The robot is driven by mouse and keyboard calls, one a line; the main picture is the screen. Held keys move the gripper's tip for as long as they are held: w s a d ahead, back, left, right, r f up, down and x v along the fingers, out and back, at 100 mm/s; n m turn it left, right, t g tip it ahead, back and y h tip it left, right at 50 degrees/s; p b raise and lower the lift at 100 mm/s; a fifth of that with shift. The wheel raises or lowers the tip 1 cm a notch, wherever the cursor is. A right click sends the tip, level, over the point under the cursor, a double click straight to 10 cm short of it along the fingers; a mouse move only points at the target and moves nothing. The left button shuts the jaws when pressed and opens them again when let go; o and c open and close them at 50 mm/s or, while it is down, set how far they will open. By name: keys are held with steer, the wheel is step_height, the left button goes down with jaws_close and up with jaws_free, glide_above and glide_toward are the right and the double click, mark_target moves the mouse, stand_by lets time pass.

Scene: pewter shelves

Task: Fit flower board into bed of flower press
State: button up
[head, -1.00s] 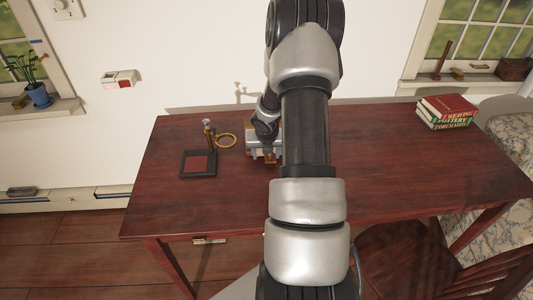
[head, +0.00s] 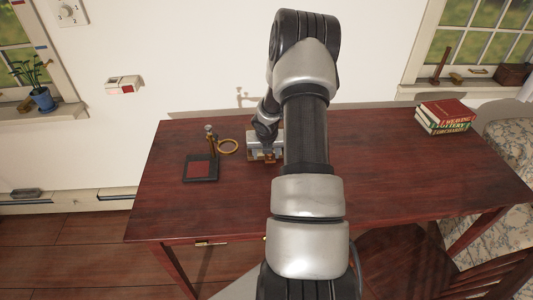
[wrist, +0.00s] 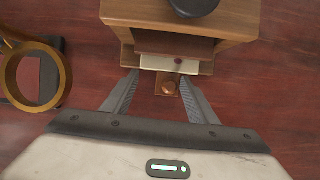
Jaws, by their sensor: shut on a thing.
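The flower press (wrist: 180,30) is a wooden block with a dark knob on top, at the top of the wrist view. My gripper (wrist: 161,82) is shut on the board's narrow wooden front tab, which bears a round copper knob between the fingers. I cannot tell whether the board lies flat in the bed. In the head view my arm partly covers the press (head: 254,137).
A black stand with a red pad (head: 200,169) and a brass ring (head: 229,147) stands left of the press; its ring also shows close by in the wrist view (wrist: 62,78). Books (head: 445,116) lie at the desk's back right. The desk's front (head: 220,215) is clear.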

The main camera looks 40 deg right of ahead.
steer(key=shift+w+d+r+p, duration=0.1)
steer(key=shift+w+d+p, duration=0.2)
steer(key=shift+w+p, duration=0.3)
steer(key=shift+w+d, duration=0.1)
steer(key=shift+f+p, duration=0.25)
steer(key=shift+p, duration=0.15)
stand_by(0.3)
steer(key=o, duration=1.1)
steer(key=shift+r, duration=0.1)
steer(key=p+v, duration=0.3)
steer(key=v, duration=1.4)
steer(key=shift+r+p, duration=0.1)
steer(key=shift+p, duration=0.25)
